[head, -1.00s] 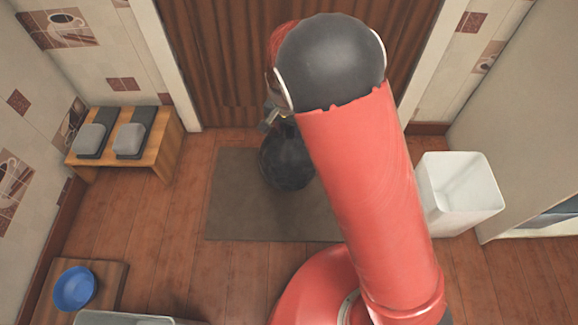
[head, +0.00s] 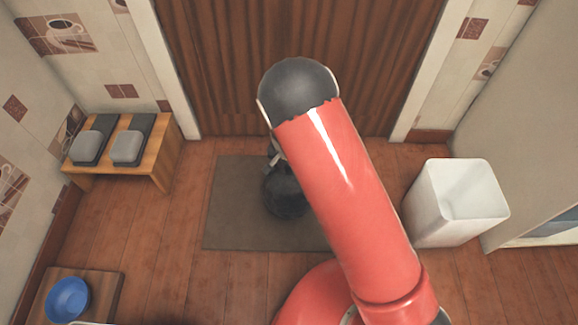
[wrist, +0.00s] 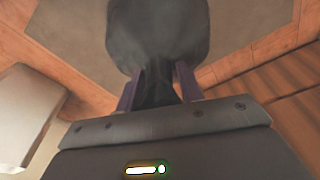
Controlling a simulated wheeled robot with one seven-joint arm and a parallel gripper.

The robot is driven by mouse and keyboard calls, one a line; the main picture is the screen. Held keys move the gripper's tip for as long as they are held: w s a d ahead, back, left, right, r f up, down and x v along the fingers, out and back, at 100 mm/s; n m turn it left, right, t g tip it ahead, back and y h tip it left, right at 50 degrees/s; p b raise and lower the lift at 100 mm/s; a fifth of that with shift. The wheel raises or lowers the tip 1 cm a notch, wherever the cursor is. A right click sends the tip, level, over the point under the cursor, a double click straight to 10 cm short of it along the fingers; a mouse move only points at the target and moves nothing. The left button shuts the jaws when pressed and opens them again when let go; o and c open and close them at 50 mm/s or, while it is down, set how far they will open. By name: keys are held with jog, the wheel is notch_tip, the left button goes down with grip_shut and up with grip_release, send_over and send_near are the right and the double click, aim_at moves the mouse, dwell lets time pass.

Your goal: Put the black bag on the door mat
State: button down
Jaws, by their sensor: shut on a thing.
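The black bag (head: 286,194) shows in the head view over the middle of the grey-brown door mat (head: 232,215), partly hidden by my red arm. In the wrist view the bag (wrist: 158,35) fills the top centre, with its gathered neck between my fingers. My gripper (wrist: 158,88) is shut on that neck. The mat (wrist: 255,30) lies behind the bag in the wrist view. I cannot tell whether the bag touches the mat or hangs just above it.
A white bin (head: 455,205) stands right of the mat. A blue bowl (head: 68,298) sits on a low wooden board (head: 108,290). A brown door (head: 300,40) is behind the mat.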

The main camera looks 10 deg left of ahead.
jog(key=shift+f, duration=0.15)
jog(key=c, duration=0.9)
grip_release()
jog(key=r, duration=0.3)
jog(key=s+r+p, duration=0.1)
jog(key=r, duration=0.7)
jog(key=shift+s+a+r+p, duration=0.15)
jog(key=shift+s+r+p, duration=0.05)
jog(key=shift+p, duration=0.2)
jog(key=shift+r, duration=0.4)
